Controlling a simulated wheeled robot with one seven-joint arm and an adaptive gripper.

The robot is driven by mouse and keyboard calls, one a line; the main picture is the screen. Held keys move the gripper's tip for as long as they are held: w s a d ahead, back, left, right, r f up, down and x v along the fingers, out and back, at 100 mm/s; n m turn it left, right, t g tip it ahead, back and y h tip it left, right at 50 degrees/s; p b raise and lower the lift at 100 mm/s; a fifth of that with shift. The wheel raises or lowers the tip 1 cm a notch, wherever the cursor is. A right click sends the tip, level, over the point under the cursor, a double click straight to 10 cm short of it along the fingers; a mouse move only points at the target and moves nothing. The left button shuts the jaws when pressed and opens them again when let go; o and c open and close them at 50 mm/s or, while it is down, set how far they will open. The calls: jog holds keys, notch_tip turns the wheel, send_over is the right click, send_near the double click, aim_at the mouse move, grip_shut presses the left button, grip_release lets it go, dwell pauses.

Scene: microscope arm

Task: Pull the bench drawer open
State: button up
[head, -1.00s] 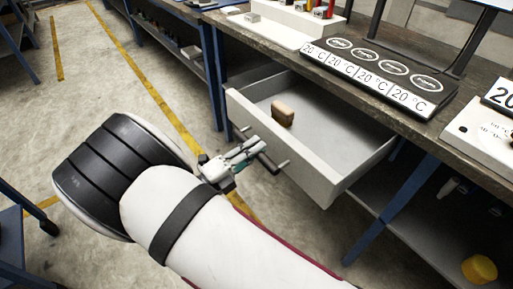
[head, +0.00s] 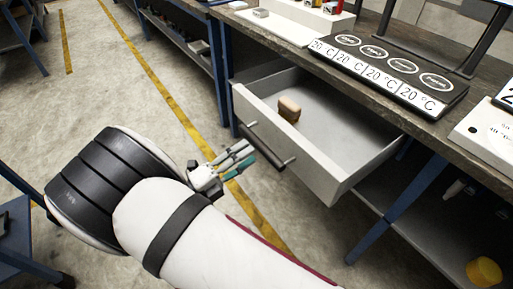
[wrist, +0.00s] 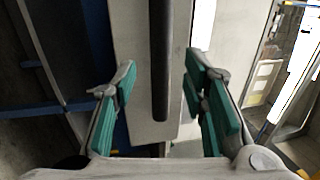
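The bench drawer (head: 300,158) is grey-white and stands pulled well out from under the bench top. Its dark bar handle (head: 265,146) runs along the front face. A small tan block (head: 289,109) lies inside the drawer.
The bench top (head: 440,130) carries a hot-plate unit (head: 390,70) with several "20 °C" labels. Blue bench legs (head: 400,210) and a lower shelf with a yellow item (head: 483,271) are below. Open floor (head: 120,90) with yellow lines lies left.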

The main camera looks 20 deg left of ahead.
jog(key=v, duration=0.7)
dwell(0.4)
